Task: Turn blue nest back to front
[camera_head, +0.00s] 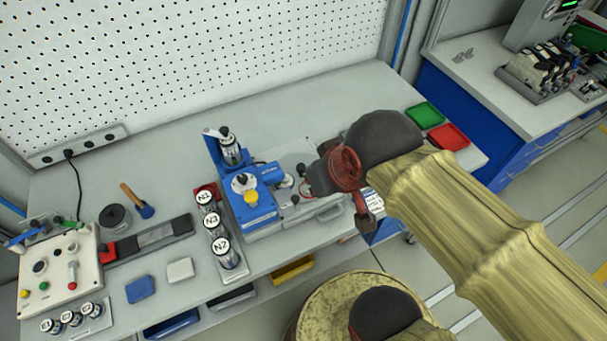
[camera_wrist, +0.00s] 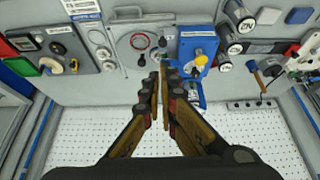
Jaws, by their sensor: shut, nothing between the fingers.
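The blue fixture (camera_head: 252,208), the likely blue nest, stands on the bench in the middle of the head view. I see no contact with the fixture. In the head view my wrist hides much of the gripper.
A grey case (camera_head: 318,208) lies right of the fixture. Cylinders marked N1, N3 and N2 (camera_head: 212,221) stand in a rack close on its left. Green (camera_head: 425,115) and red (camera_head: 449,137) trays lie at the right. A control box (camera_head: 60,268) stands left. The pegboard rises behind.

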